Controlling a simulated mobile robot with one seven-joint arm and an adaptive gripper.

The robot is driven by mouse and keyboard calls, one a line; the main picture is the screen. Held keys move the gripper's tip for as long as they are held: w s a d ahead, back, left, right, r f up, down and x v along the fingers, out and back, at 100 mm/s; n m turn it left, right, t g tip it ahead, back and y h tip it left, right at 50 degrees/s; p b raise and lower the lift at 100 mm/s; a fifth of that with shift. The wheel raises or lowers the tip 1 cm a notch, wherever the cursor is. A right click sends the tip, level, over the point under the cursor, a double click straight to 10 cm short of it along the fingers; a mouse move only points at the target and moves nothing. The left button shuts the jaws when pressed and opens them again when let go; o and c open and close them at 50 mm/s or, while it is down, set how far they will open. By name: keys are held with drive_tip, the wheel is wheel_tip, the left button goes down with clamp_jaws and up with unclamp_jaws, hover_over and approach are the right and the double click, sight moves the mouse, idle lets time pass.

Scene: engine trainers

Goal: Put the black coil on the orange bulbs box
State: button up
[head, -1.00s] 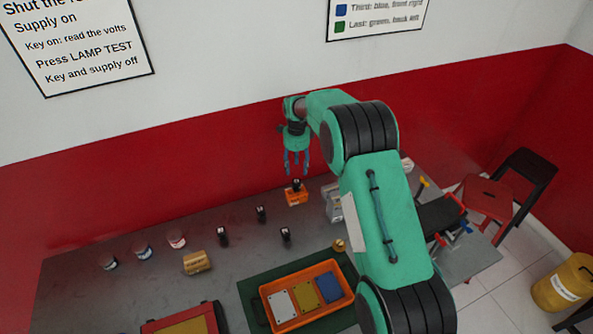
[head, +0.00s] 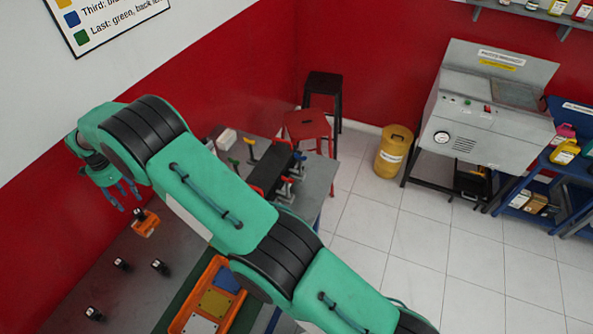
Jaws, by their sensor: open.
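A black coil (head: 139,214) appears to sit upright on top of the small orange bulbs box (head: 146,228), which stands near the back of the grey table. My gripper (head: 128,201) is open and empty, its blue fingers hanging just above and to the left of the coil in the picture. It looks apart from the coil, though the exact gap is hard to judge. Several similar small black parts stand on the table in front, among them one at left (head: 122,264), one to its right (head: 159,266) and one lower (head: 94,313).
An orange tray (head: 176,325) with coloured plates lies on a green mat, partly behind my arm. A black vise-like fixture (head: 270,168) is at the table's right end. Stools, a yellow drum (head: 393,152) and a grey machine (head: 478,120) stand beyond, with open tiled floor between.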

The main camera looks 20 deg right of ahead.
drive_tip(key=s+d+r+n+t, duration=0.1)
drive_tip(key=s+d+r+n, duration=0.1)
drive_tip(key=d+r, duration=1.05)
drive_tip(key=s+d+r+n+t, duration=0.1)
drive_tip(key=s+d+r+n, duration=0.1)
drive_tip(key=d+r, duration=1.1)
drive_tip(key=s+d+r+n+t, duration=0.1)
drive_tip(key=s+d+r+n, duration=0.3)
drive_tip(key=s+d+r, duration=1)
drive_tip(key=s+d+n+t, duration=0.1)
drive_tip(key=s+d+n, duration=0.1)
drive_tip(key=s+d, duration=0.3)
drive_tip(key=s+d+n, duration=0.1)
drive_tip(key=s+d, duration=0.4)
drive_tip(key=s, duration=0.9)
drive_tip(key=s+d+n+t, duration=0.1)
drive_tip(key=s+d, duration=0.4)
drive_tip(key=s, duration=0.5)
drive_tip(key=shift+d+n+t, duration=0.3)
drive_tip(key=shift+d+n, duration=0.1)
drive_tip(key=shift+n, duration=0.4)
